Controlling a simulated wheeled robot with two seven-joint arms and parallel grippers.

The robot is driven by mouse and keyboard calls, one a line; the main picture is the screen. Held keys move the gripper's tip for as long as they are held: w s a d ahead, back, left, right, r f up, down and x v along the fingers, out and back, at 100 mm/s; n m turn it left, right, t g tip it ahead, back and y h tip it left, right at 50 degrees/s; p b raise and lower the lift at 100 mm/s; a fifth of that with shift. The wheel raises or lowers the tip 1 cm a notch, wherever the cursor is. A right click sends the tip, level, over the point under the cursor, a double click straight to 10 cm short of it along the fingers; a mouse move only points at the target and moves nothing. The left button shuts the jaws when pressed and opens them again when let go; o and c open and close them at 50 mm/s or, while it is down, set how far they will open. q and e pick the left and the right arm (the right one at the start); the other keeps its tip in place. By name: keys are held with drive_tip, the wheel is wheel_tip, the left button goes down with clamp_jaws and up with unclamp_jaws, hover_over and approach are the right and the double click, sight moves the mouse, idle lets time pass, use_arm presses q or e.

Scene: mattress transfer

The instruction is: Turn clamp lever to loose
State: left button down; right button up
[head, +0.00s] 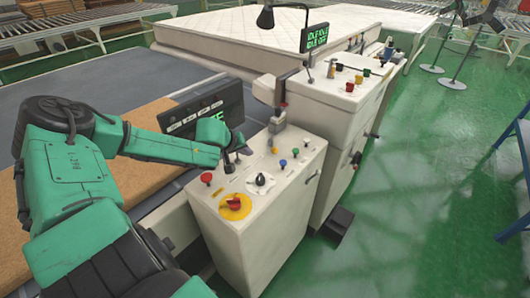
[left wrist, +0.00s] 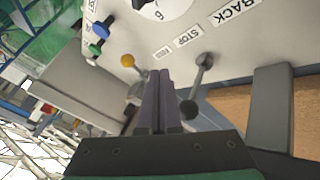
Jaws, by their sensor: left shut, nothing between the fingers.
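A short lever with a dark ball knob (left wrist: 188,108) stands on the near white control cabinet (head: 262,222), by labels reading STOP and BACK. I cannot read a clamp or loose label, so I cannot tell whether this is the clamp lever. My left gripper (head: 226,157) is over the cabinet's top left edge, among small dark levers (head: 238,150). In the left wrist view its fingers (left wrist: 158,102) are pressed together and empty, just left of the ball knob. Contact with the knob cannot be told. My right gripper is not in view.
The cabinet top carries a red knob on a yellow disc (head: 235,206), a white dial (head: 260,183) and coloured buttons. A second cabinet (head: 335,105) and a white mattress (head: 235,38) lie beyond.

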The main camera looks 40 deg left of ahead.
sight(273, 147)
use_arm(q)
drive_tip(key=b+x, duration=0.3)
drive_tip(key=x, duration=0.1)
drive_tip(key=shift+d+f, duration=0.1)
drive_tip(key=shift+f, duration=0.2)
drive_tip(key=shift+w, duration=0.2)
drive_tip(key=w, duration=0.2)
drive_tip(key=w+d+p, duration=0.1)
drive_tip(key=shift+w+d+f, duration=0.2)
drive_tip(key=shift+w, duration=0.2)
drive_tip(key=shift+w+d+p, duration=0.2)
drive_tip(key=shift+p, duration=0.1)
drive_tip(key=shift+w+d, duration=0.1)
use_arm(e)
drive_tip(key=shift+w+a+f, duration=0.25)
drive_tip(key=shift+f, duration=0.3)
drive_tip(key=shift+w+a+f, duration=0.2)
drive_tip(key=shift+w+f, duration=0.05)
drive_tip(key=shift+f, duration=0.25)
